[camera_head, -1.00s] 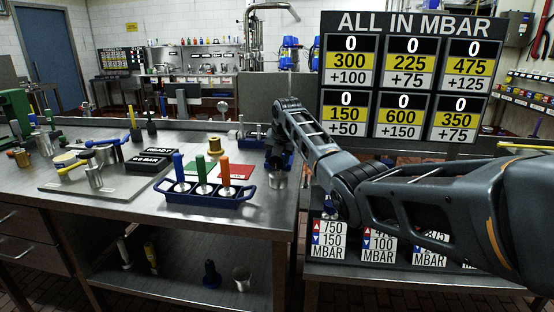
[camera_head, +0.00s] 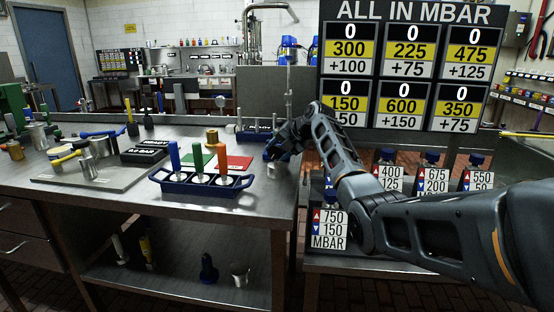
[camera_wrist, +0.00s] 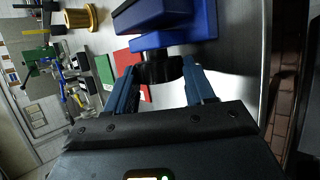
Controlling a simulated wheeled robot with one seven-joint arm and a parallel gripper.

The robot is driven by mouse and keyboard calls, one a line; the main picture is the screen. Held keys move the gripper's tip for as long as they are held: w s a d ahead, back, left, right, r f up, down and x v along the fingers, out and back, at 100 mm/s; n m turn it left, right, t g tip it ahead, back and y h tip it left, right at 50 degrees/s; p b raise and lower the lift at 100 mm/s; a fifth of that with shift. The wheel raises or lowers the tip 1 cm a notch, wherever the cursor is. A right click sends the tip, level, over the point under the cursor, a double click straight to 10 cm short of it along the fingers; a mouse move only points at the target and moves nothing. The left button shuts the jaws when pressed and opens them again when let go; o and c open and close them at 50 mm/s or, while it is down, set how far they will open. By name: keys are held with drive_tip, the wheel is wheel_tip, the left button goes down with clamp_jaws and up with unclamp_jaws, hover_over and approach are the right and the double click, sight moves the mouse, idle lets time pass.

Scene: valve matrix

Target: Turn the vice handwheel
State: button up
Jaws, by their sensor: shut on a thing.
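My gripper (camera_wrist: 165,80) is shut on a dark piece (camera_wrist: 160,70) at the near end of a blue body (camera_wrist: 190,22) in the wrist view. The dark piece appears to be the vice handwheel, but its rim and spokes cannot be made out. The blue body has a dark top and lies close to the bench's right edge. In the head view my gripper (camera_head: 276,151) is low at the bench's right end, and the handwheel is hidden there by the fingers and wrist.
A blue rack (camera_head: 200,189) with blue, green and orange handles stands left of my gripper. A gold cylinder (camera_head: 211,138) and a red and green mat (camera_head: 238,162) are nearby. The sign board (camera_head: 408,75) stands behind my arm.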

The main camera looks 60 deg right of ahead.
drive_tip(key=t+b, duration=0.1)
drive_tip(key=b, duration=0.1)
drive_tip(key=f+t+b, duration=0.1)
drive_tip(key=b, duration=0.1)
drive_tip(key=shift+s+d+m, duration=0.1)
drive_tip(key=shift+s+m, duration=0.05)
drive_tip(key=shift+m, duration=0.15)
drive_tip(key=shift+t+y+b, duration=0.3)
drive_tip(key=shift+t+b, duration=0.2)
drive_tip(key=shift+b, duration=0.4)
drive_tip(key=shift+r+b, duration=0.25)
drive_tip(key=shift+b, duration=0.1)
drive_tip(key=o, duration=1.1)
drive_tip(key=shift+c, duration=0.2)
drive_tip(key=shift+f, duration=0.1)
drive_tip(key=shift+p, duration=0.3)
